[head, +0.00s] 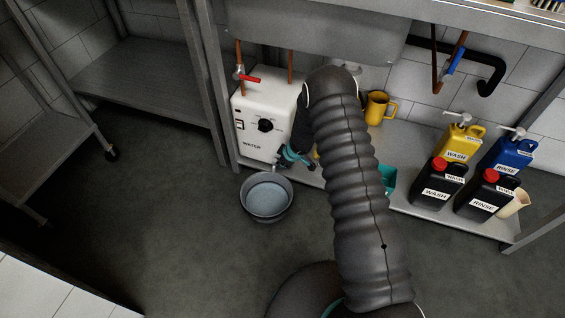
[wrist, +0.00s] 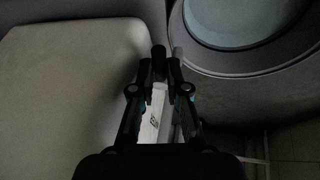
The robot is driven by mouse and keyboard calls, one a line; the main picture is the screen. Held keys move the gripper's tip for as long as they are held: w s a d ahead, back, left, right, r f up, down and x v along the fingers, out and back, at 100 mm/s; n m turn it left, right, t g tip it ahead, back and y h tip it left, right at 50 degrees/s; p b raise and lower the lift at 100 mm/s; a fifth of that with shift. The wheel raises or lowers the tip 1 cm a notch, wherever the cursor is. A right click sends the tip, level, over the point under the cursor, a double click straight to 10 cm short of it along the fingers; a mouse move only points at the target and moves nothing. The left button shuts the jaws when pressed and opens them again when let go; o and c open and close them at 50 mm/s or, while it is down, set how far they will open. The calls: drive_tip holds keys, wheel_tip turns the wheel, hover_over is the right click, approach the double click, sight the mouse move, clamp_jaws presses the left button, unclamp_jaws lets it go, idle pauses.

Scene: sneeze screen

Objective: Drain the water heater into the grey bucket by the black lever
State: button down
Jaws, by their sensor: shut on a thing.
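The white water heater (head: 263,143), marked WATER, stands on the low shelf under the sink. The grey bucket (head: 245,212) stands on the floor in front of it, with a pale blue-grey surface inside that looks like water. My gripper (head: 284,160) is at the heater's lower front, above the bucket's far rim. In the wrist view my gripper (wrist: 160,68) is shut on the black lever (wrist: 158,53), whose end shows between the fingertips. A grey spout (wrist: 178,55) is just right of it. The bucket (wrist: 205,62) fills the upper right there. Running water cannot be made out.
A red-handled valve (head: 248,79) sits on a copper pipe above the heater. A yellow mug (head: 376,108), a teal container (head: 388,178) and several wash and rinse jugs (head: 437,188) stand right on the shelf. The floor left of the bucket is clear.

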drive_tip(key=shift+w, duration=0.1)
idle(0.3)
drive_tip(key=c, duration=1.2)
unclamp_jaws()
drive_tip(key=shift+s+a+m, duration=0.15)
drive_tip(key=shift+s+m, duration=0.05)
drive_tip(key=shift+m, duration=0.3)
drive_tip(key=shift+h, duration=0.3)
